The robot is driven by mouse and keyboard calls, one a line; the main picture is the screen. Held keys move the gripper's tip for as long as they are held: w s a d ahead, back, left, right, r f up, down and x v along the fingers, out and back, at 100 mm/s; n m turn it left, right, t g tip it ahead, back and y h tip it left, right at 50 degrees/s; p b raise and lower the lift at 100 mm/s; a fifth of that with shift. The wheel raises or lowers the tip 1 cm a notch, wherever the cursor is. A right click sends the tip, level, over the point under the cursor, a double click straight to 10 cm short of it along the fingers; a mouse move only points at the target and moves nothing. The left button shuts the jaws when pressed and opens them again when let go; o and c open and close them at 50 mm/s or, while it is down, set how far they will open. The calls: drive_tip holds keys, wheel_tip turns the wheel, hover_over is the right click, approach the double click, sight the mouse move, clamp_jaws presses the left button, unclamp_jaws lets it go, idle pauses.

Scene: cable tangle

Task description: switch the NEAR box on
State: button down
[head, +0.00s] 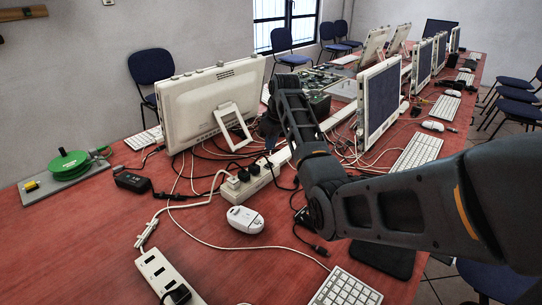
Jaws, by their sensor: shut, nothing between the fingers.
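A white multi-socket box (158,270) lies nearest on the red table at the lower left, with a black plug in its lower end and a white cable from its upper end. A second white socket box (236,190) lies farther back, below the big monitor's stand, with black plugs in it. No label or switch position is readable on either, so I cannot tell if they are on. My gripper (270,147) points down beside my forearm, behind the second box as seen here, small and partly hidden. It is shut and empty, well away from the nearest box.
A white mouse (245,219) and loose cables lie between the two boxes. A large white monitor (212,100) stands behind, and another (380,103) stands right of my arm. A green reel (68,163) is at the left. The table's front left is clear.

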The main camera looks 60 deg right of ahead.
sight(269, 162)
drive_tip(key=shift+s+x, duration=0.2)
drive_tip(key=shift+x, duration=0.8)
drive_tip(key=shift+s+x, duration=0.25)
drive_tip(key=shift+x, duration=0.8)
drive_tip(key=shift+s+x, duration=0.2)
drive_tip(key=shift+x, duration=0.8)
